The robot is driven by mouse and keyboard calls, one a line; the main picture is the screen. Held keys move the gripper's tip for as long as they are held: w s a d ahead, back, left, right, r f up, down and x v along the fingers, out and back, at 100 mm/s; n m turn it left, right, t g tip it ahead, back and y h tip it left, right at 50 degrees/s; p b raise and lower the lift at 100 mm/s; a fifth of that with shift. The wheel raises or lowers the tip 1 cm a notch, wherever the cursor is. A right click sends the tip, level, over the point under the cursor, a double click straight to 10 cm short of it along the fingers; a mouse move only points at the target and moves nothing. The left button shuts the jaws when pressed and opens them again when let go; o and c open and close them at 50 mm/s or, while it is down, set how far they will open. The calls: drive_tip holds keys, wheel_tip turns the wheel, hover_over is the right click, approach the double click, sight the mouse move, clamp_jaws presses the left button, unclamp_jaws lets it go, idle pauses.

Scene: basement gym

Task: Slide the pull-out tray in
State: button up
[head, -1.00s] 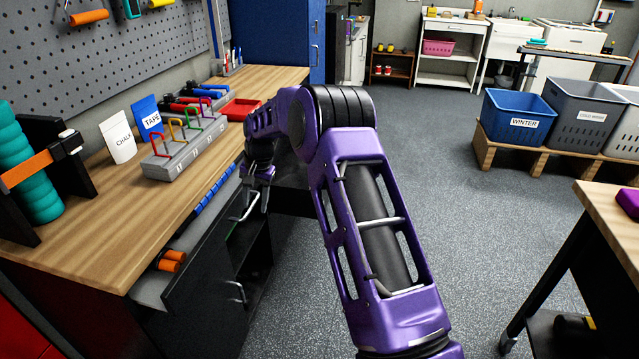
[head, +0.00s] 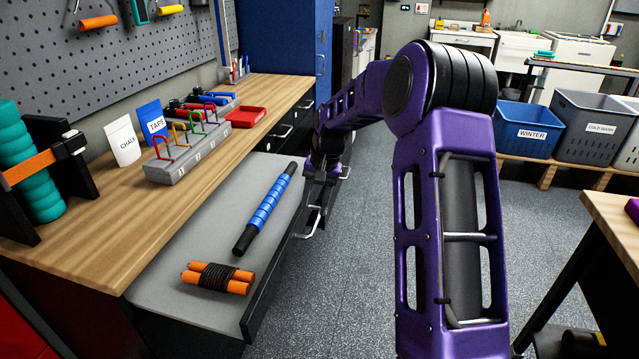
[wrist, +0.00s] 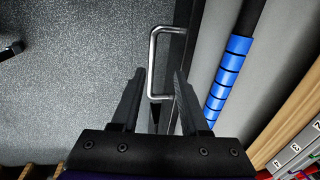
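The pull-out tray (head: 205,250) is grey with a dark front and sticks well out from under the wooden workbench. Its metal bar handle (head: 319,222) is on the front; in the wrist view the handle (wrist: 153,52) shows partly between and ahead of my fingers. On the tray lie a blue and black roller stick (head: 265,208) and an orange-handled bundle with black cord (head: 217,278). My gripper (head: 318,200) is at the tray's front, by the handle. In the wrist view its two fingers (wrist: 154,85) are apart; contact with the handle cannot be told.
The workbench top (head: 90,235) holds a chalk bag (head: 124,142), a tape bag (head: 152,118), a grey rack with coloured hooks (head: 187,160) and a red tray (head: 246,117). Grey floor (head: 350,290) is open before the tray. A second table (head: 610,215) stands at right.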

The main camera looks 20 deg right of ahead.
drive_tip(key=v, duration=0.6)
drive_tip(key=shift+p, duration=0.3)
drive_tip(key=w+a+p+v, duration=0.1)
drive_tip(key=p+v, duration=0.2)
drive_tip(key=v, duration=0.3)
hover_over(316, 222)
drive_tip(key=s+d, duration=0.2)
drive_tip(key=d, duration=0.1)
drive_tip(key=b+x, duration=0.3)
drive_tip(key=x, duration=1.3)
drive_tip(key=shift+d+f, duration=0.1)
drive_tip(key=shift+f, duration=0.2)
clamp_jaws()
